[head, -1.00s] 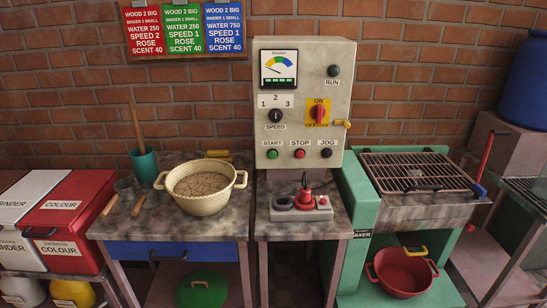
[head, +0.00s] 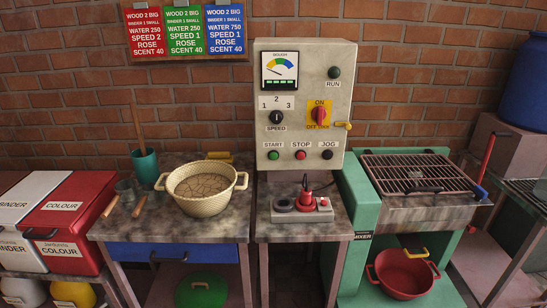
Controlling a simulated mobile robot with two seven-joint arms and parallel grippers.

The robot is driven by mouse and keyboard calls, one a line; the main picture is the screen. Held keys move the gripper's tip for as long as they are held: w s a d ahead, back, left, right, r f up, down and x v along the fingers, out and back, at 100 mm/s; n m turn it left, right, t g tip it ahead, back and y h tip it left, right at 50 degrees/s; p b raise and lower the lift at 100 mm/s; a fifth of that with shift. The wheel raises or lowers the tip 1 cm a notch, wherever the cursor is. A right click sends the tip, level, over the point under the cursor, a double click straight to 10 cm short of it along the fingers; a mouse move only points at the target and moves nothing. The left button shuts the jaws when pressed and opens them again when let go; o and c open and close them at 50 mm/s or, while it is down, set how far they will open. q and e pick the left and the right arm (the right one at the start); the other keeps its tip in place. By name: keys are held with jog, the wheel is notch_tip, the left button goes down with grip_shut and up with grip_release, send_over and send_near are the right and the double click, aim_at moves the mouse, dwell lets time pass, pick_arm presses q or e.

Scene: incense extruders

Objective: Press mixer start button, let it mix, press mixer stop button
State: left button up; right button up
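The mixer control panel (head: 340,105) is a pale upright box at the back of the middle table. Its green START button (head: 273,155) is at lower left, the red STOP button (head: 300,155) beside it, and the black JOG button (head: 327,155) to the right. A red switch (head: 319,115) on a yellow plate is marked ON at its top. The SPEED knob (head: 276,118) is above START, the RUN lamp (head: 334,73) is dark green, and the DOUGH dial (head: 280,70) is at upper left. The green mixer (head: 360,205) with a grill top stands at right. Neither gripper shows.
A cream two-handled basket (head: 200,205) sits on the left table. A small grey pad (head: 284,205) with a red plug-like piece stands before the panel. A red pot (head: 402,275) sits low in the mixer frame.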

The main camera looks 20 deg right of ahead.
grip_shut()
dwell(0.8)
